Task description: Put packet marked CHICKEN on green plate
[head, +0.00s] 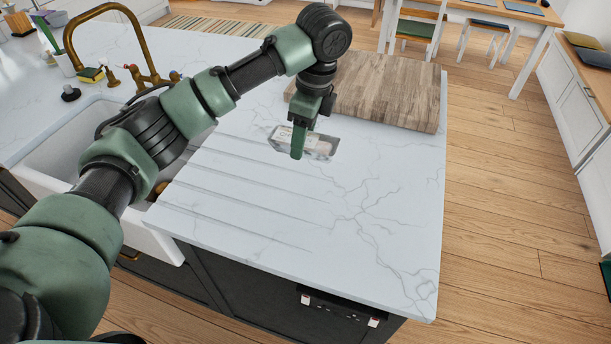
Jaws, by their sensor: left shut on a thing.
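A clear packet (320,148) with a pale label and light contents is on or just above the white countertop, in front of the wooden board. Its label is too small to read. My left gripper (298,148) points down over the packet and is shut on it; the fingers hide part of its left half. I cannot tell whether the packet touches the counter. No green plate shows in the head view. My right gripper is not in view.
A thick wooden board (385,92) lies behind the packet. The front and right of the counter (330,240) are clear. A dining table with chairs stands at the back.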

